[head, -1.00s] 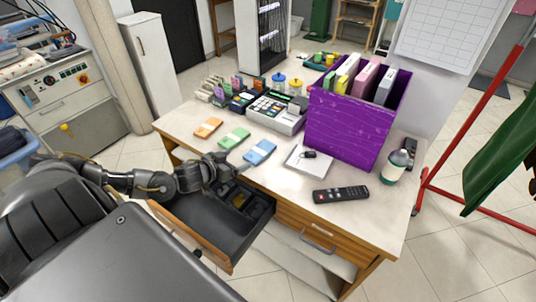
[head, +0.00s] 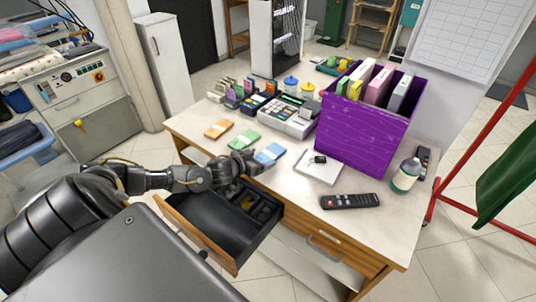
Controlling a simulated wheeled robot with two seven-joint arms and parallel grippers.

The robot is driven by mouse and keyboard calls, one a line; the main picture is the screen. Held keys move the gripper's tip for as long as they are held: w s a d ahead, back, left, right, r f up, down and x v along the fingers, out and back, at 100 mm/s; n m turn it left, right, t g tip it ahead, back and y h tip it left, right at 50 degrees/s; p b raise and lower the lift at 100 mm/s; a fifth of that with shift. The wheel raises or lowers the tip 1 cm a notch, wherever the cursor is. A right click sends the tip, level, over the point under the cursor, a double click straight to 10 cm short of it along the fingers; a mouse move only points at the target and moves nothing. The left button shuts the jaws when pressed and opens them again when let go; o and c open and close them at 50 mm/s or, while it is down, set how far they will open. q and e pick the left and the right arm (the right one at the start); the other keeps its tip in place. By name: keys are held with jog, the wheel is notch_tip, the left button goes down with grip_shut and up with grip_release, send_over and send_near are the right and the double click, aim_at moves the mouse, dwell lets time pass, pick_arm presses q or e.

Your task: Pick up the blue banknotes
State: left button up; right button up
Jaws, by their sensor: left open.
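The blue banknotes (head: 270,152) lie flat on the light desk top (head: 300,190), at the right end of a row with the green banknotes (head: 244,139) and the orange banknotes (head: 218,128). My left gripper (head: 250,162) reaches in from the left over the open drawer, at the near left edge of the blue banknotes. It is open, and its fingers partly cover that edge. I cannot tell whether it touches them. My right gripper does not show.
The open drawer (head: 195,215) juts out below my left arm. A cash register (head: 288,118) stands behind the notes, a purple file box (head: 355,135) to the right. A white pad (head: 318,168), a remote (head: 350,201) and a bottle (head: 406,175) are farther right.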

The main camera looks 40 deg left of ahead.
aim_at(271, 152)
pick_arm(q)
jog(key=x, duration=0.4)
jog(key=shift+w+r, duration=0.1)
jog(key=shift+r, duration=0.05)
jog(key=shift+c, duration=0.5)
jog(key=c, duration=1)
jog(key=shift+r, duration=0.2)
jog(key=shift+r, duration=0.25)
notch_tip(271, 152, up, 3)
jog(key=shift+f, duration=0.2)
jog(key=s+r, duration=0.3)
jog(key=s, duration=0.1)
jog(key=s+d+r+b, duration=0.1)
jog(key=s+r, duration=0.2)
jog(key=s, duration=0.2)
jog(key=s+d+r, duration=0.1)
jog(key=s+r, duration=0.2)
jog(key=s, duration=0.2)
jog(key=shift+d+r, duration=0.1)
jog(key=shift+r, duration=0.2)
